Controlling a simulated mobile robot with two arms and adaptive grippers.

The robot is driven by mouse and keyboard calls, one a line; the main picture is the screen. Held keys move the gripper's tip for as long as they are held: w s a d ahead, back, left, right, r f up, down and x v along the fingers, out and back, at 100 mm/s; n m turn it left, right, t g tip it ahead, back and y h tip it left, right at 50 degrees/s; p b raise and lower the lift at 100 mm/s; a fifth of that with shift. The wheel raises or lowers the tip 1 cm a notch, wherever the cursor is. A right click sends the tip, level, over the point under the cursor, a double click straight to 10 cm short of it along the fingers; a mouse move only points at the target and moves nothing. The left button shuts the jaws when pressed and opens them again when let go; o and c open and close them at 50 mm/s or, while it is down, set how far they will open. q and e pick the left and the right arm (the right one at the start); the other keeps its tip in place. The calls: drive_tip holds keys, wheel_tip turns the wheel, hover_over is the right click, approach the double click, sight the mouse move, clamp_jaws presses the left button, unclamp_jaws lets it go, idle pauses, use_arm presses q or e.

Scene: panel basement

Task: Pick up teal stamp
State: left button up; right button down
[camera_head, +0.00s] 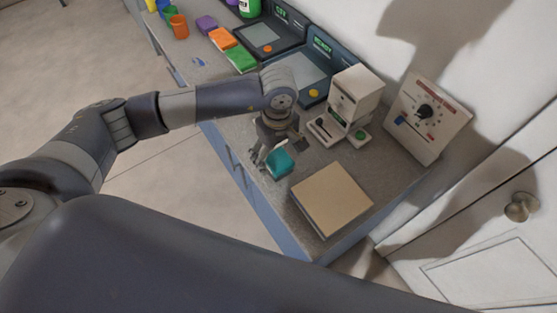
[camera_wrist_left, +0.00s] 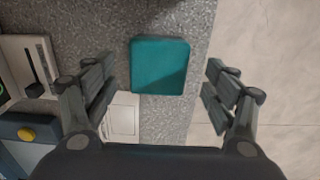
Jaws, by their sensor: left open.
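The teal stamp (camera_head: 280,163) lies on the grey counter near its front edge. In the left wrist view the stamp (camera_wrist_left: 160,66) is a rounded teal block at top centre. My left gripper (camera_head: 262,157) is open and comes down beside the stamp in the head view. In the left wrist view its fingers (camera_wrist_left: 158,88) stand apart, with the stamp between and a little beyond them. I cannot tell whether a finger touches it. My right gripper is not in view.
A tan square block (camera_head: 332,198) sits right of the stamp. A beige machine (camera_head: 353,98) and a dial panel (camera_head: 428,115) stand behind. Scales, coloured blocks and an orange cup (camera_head: 179,27) are farther left. The counter's edge is close to the stamp.

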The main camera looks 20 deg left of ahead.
sight(278, 159)
use_arm(q)
drive_tip(key=shift+w+f+p, duration=0.1)
drive_tip(key=shift+f+p, duration=0.4)
drive_tip(key=shift+f, duration=1.2)
drive_tip(key=c, duration=1.2)
drive_tip(key=shift+c, duration=0.2)
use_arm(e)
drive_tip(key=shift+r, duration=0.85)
use_arm(q)
drive_tip(key=shift+r, duration=0.2)
